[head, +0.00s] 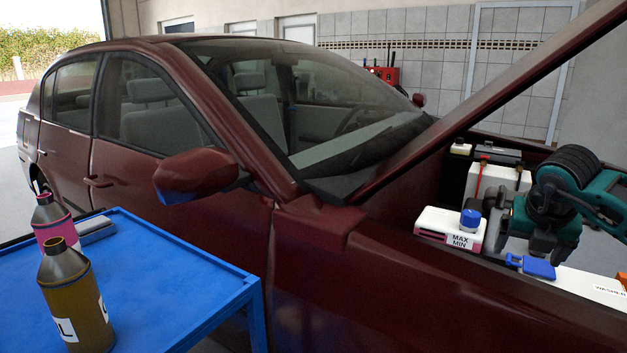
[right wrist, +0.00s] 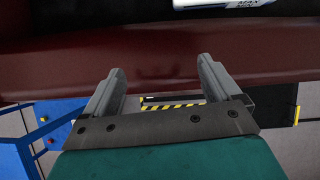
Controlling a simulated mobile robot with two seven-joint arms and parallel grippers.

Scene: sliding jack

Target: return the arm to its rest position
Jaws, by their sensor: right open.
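My right arm, teal and black, comes in from the right of the head view over the open engine bay. My right gripper (right wrist: 162,78) shows clearly in the right wrist view. Its two grey fingers are spread apart with nothing between them. The car's dark red fender (right wrist: 160,60) crosses behind the fingers. In the head view the wrist is near the white reservoir marked MAX and MIN (head: 447,228), which has a blue cap (head: 470,218), and the fingertips are hard to make out. My left gripper is not in view.
The dark red car (head: 200,240) fills the middle, its raised hood (head: 480,90) slanting above the engine bay. A blue cart (head: 160,285) at the left bears a brown bottle (head: 72,300) and a pink-labelled bottle (head: 52,220). A blue cap (head: 538,267) shows near the fender edge.

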